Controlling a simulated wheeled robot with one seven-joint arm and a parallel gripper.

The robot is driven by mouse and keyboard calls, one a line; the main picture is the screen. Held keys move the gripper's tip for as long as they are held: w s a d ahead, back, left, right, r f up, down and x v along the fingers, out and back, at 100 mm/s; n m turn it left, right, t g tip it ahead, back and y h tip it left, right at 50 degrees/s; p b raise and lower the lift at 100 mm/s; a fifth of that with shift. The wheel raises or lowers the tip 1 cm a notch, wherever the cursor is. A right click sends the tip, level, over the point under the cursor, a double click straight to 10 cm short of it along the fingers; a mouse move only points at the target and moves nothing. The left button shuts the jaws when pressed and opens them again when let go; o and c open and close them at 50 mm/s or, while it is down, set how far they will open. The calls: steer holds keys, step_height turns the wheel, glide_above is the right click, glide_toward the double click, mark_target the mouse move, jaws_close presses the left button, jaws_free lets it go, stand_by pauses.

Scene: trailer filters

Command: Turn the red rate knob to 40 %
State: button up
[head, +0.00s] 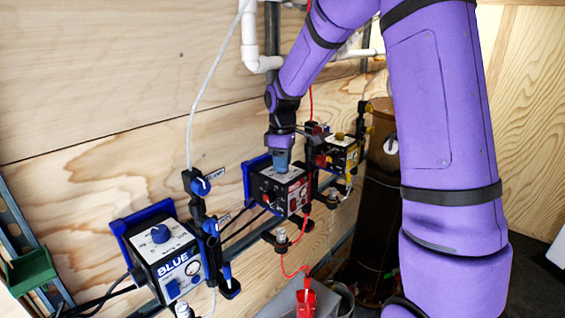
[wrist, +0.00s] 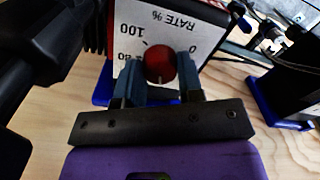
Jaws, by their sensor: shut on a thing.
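The red rate knob (wrist: 160,63) sits on the white dial face (wrist: 200,30) of a box, between the two fingers of my gripper (wrist: 159,72). The fingers are shut on it from both sides. The dial print appears upside down; "RATE %", "100", "80" and "0" can be read. A pale mark on the knob points toward the bottom of the wrist view; the number it meets is hidden. In the head view my gripper (head: 283,162) is on top of the red-labelled box (head: 280,192) and hides the knob there.
A blue-labelled box (head: 172,262) stands nearer on the left, and a yellow-labelled box (head: 343,153) farther right. A red hose (head: 296,271) hangs below the middle box. A white pipe (head: 250,45) runs along the wooden wall (head: 90,80). A green bracket (head: 28,268) is at far left.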

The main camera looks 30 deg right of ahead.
steer(key=o, duration=0.9)
step_height(320, 180, up, 11)
steer(key=shift+f, duration=0.1)
